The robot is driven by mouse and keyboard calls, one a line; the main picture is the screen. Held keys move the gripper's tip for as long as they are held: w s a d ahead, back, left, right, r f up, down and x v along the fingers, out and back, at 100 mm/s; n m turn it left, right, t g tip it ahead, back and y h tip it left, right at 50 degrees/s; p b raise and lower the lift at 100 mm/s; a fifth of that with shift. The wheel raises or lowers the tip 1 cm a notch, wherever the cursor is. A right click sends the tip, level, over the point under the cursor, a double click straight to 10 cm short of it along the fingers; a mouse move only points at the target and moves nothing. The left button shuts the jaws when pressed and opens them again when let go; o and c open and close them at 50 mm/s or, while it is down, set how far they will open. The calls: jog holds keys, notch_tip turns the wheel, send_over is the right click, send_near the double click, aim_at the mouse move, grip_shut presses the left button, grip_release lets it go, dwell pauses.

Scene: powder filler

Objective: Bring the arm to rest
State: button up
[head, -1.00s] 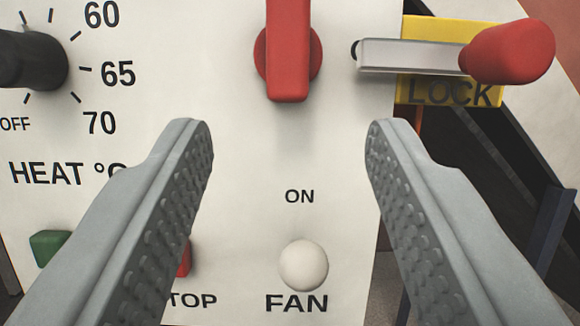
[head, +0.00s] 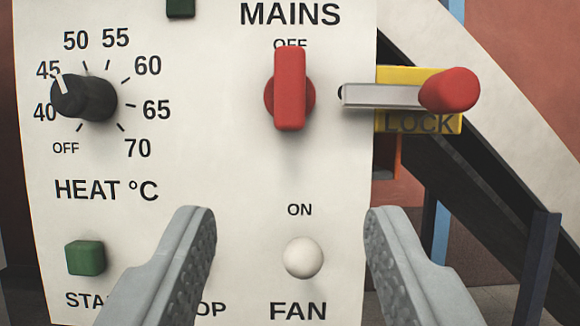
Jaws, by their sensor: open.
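My gripper (head: 290,222) is open and empty, with its two grey ridged fingers in the lower part of the head view. The fingers point at a white control panel (head: 225,170) and stand apart, on either side of the white FAN knob (head: 303,258). The red MAINS switch (head: 290,90) is above the gap, its handle upright between the OFF and ON labels.
The black HEAT knob (head: 84,97) has its white mark near 45. A green START button (head: 85,258) is below it. A lever with a red grip (head: 449,90) sticks out to the right over a yellow LOCK plate (head: 419,122). Dark sloping rails (head: 470,150) lie behind at right.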

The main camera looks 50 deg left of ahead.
jog(key=s+a+f+m+g+h, duration=0.1)
jog(key=s+a+f+m+h, duration=0.3)
jog(key=s+a, duration=0.3)
jog(key=s+a+f+m+g+h, duration=0.1)
jog(key=s+a+f+m+h, duration=0.25)
jog(key=s+a+h, duration=0.35)
jog(key=s+f+m+t+h, duration=0.1)
jog(key=s+f+t+h, duration=0.2)
jog(key=s, duration=1.1)
jog(key=s+f+m+t+h, duration=0.2)
jog(key=s+f+t+h, duration=0.1)
jog(key=s, duration=1.2)
jog(key=shift+s+d+f+h, duration=0.2)
jog(key=shift+d+h, duration=0.25)
jog(key=shift+h, duration=0.15)
